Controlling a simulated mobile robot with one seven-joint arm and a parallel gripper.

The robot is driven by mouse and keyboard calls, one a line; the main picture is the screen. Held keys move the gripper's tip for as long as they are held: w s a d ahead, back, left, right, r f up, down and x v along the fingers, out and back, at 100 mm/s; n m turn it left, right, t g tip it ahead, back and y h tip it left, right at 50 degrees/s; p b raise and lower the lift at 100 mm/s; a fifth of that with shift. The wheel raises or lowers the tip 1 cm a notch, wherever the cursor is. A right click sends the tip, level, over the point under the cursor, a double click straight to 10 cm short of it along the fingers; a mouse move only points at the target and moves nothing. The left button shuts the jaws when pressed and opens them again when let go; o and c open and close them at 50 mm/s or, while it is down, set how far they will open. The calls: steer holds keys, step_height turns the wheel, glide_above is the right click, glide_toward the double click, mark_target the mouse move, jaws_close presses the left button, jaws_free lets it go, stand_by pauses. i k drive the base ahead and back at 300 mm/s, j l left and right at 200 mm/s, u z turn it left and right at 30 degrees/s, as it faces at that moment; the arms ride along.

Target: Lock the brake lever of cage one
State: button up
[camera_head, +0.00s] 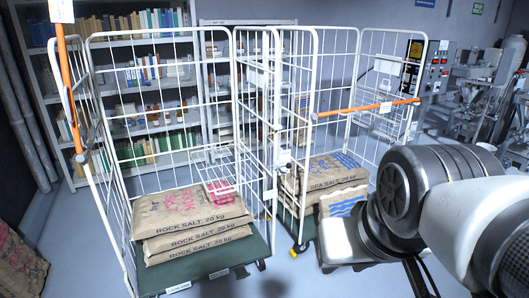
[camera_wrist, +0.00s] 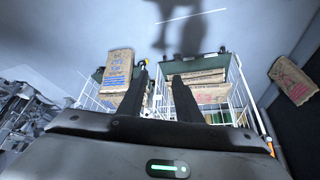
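Two white wire roll cages stand side by side: a left cage (camera_head: 113,150) with rock salt bags and a right cage (camera_head: 311,115) with sea salt bags. Their labels are too small to read, so I cannot tell which is cage one. A small yellow lever-like part (camera_head: 293,253) sits low at the right cage's near left corner. In the wrist view a yellow tip (camera_wrist: 144,62) shows beside one finger; I cannot tell whether they touch. My gripper (camera_wrist: 158,72) is open, its two black fingers apart with nothing between them. In the head view its fingers are not clear.
Rock salt bags (camera_head: 190,222) lie on the left cage's green base (camera_head: 215,272); sea salt bags (camera_head: 325,178) fill the right cage. An orange bar (camera_head: 368,108) crosses the right cage. A loose bag (camera_head: 18,262) lies far left. Shelves stand behind; machinery stands right.

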mark_target(289, 165)
steer(key=i+l, duration=0.3)
steer(key=i, duration=0.25)
steer(key=i+l+u, duration=0.1)
steer(key=i+l, duration=0.2)
steer(key=i, duration=0.25)
steer(key=i+l, duration=0.3)
steer(key=i, duration=0.2)
steer(key=i+l+u, duration=0.15)
steer(key=i+l, duration=0.2)
steer(key=i, duration=0.2)
